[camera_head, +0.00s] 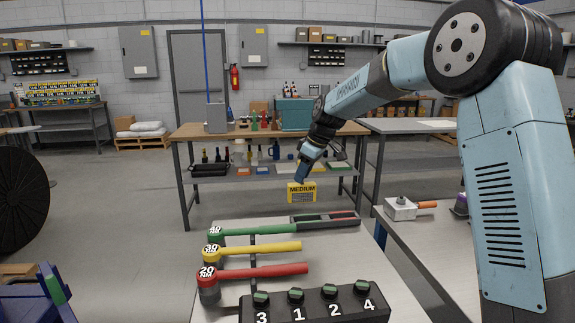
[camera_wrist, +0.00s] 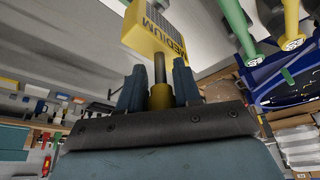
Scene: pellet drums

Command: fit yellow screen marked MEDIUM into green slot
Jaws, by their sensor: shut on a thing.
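My gripper (camera_head: 301,176) is shut on the stem of the yellow screen (camera_head: 301,194) and holds it in the air beyond the near table. The screen's yellow front reads MEDIUM and has a dark mesh below the word. In the wrist view the screen (camera_wrist: 150,38) stands out past the two fingertips, with its dark stem between them. A blue frame with a green patch (camera_head: 55,286) is cut off at the lower left of the head view. I cannot tell whether that patch is the green slot; no slot opening shows clearly.
The near table (camera_head: 345,258) holds green (camera_head: 262,230), yellow (camera_head: 260,247) and red (camera_head: 262,271) handled tools with numbered heads. A black box (camera_head: 318,305) with numbered knobs stands at its front. A black tray (camera_head: 325,220) lies at its back.

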